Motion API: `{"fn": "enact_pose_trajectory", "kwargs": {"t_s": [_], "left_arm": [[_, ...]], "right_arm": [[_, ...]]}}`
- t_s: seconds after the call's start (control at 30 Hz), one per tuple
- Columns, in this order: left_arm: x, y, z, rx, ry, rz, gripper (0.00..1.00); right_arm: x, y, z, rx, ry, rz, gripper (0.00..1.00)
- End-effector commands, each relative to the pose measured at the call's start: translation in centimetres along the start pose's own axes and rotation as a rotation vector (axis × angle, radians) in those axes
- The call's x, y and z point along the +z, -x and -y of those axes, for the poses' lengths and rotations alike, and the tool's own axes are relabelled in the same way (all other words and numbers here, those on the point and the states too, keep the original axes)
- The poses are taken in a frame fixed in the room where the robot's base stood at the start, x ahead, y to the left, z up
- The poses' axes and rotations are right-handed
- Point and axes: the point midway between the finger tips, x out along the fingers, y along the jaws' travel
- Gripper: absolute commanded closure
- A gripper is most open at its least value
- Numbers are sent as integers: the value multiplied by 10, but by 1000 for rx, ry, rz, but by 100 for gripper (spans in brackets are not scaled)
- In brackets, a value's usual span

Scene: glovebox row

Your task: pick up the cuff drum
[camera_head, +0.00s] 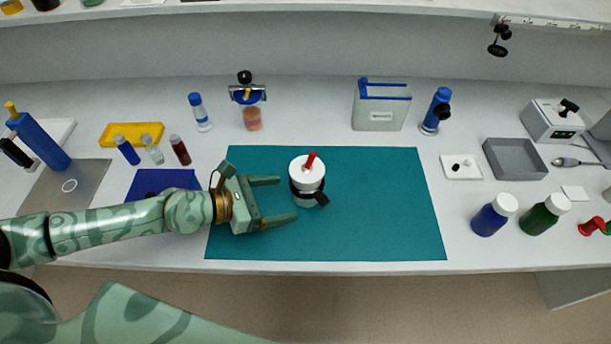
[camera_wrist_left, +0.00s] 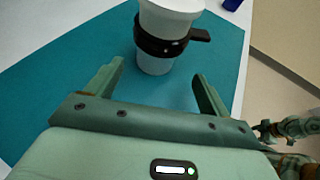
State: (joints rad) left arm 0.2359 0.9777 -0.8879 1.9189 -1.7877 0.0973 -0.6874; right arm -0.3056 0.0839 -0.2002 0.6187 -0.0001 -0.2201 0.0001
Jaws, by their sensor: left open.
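The cuff drum, a white cylinder with a black band (camera_head: 305,184), stands upright on the teal mat (camera_head: 385,215). It has a red peg on top and a dark tab sticking out at its lower right. My left gripper (camera_head: 279,200) is open and empty just to the left of the drum, its two fingers pointing at it. In the left wrist view the drum (camera_wrist_left: 158,60) stands ahead, between the lines of the open fingers (camera_wrist_left: 158,82) and beyond their tips, with the black band around it.
Bottles with blue (camera_head: 490,217) and green (camera_head: 541,217) bodies stand right of the mat. A grey tray (camera_head: 515,174) lies behind them. A grey box (camera_head: 381,115) and a clamped jar (camera_head: 252,118) stand at the back. The mat right of the drum is clear.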

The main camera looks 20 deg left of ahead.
Motion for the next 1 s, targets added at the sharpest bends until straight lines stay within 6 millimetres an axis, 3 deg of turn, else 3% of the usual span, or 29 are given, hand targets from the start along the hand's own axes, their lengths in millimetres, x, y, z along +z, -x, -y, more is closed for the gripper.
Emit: {"fn": "enact_pose_trajectory", "kwargs": {"t_s": [0.47,0.73,0.77,0.93,1.0], "left_arm": [[0,-61,-6,-1,3,0,19],[0,-66,-6,-1,1,-3,19],[0,-66,-6,-1,1,-3,22],[0,-66,-6,-1,1,-3,69],[0,-66,-6,0,1,-2,71]], "right_arm": [[-3,-3,1,-1,-2,-4,52],[-6,-3,4,-4,-4,-7,52],[-6,-3,4,-5,-4,-7,52],[-6,-3,4,-5,-4,-8,52],[-6,-3,4,-5,-4,-8,52]]}}
